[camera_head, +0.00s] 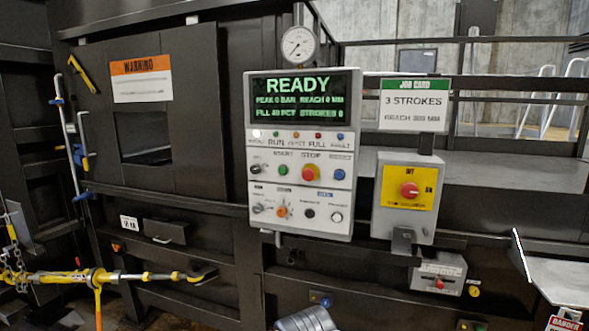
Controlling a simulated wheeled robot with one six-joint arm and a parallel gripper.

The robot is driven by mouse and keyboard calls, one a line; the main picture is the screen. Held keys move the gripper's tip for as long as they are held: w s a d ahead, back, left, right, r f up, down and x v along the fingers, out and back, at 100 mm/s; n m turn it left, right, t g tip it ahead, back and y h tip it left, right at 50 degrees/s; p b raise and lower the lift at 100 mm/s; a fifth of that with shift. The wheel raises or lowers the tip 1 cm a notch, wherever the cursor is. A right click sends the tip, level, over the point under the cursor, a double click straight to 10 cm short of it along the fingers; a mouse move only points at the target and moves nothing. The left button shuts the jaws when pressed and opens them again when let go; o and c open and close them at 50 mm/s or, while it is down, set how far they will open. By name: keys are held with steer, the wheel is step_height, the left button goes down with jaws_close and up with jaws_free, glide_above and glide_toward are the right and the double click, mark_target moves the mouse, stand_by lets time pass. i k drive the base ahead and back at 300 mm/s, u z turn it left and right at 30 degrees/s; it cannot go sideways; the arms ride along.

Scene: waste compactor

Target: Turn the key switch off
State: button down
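The grey control panel (301,155) stands upright in the middle of the head view, on the dark compactor. Its left column has a small dark switch (255,169) beside the green start button (283,170), and a metallic switch (258,208) below that. One of these looks like the key switch; the labels are too blurred to tell which, and its key position cannot be read. The screen (303,98) reads READY.
Right of the panel is a grey box with a red rotary switch (409,190) on a yellow plate, under a job card (414,105). A yellow ratchet binder (100,277) juts across the lower left. A metal ledge (560,280) sticks out at lower right.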

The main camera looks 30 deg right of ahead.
mark_target(255, 169)
steer(key=z, duration=0.3)
steer(key=k, duration=0.35)
steer(key=z, duration=1.15)
steer(key=i, duration=0.15)
steer(key=u, duration=1.4)
steer(key=i, duration=1.1)
steer(key=u, duration=1.15)
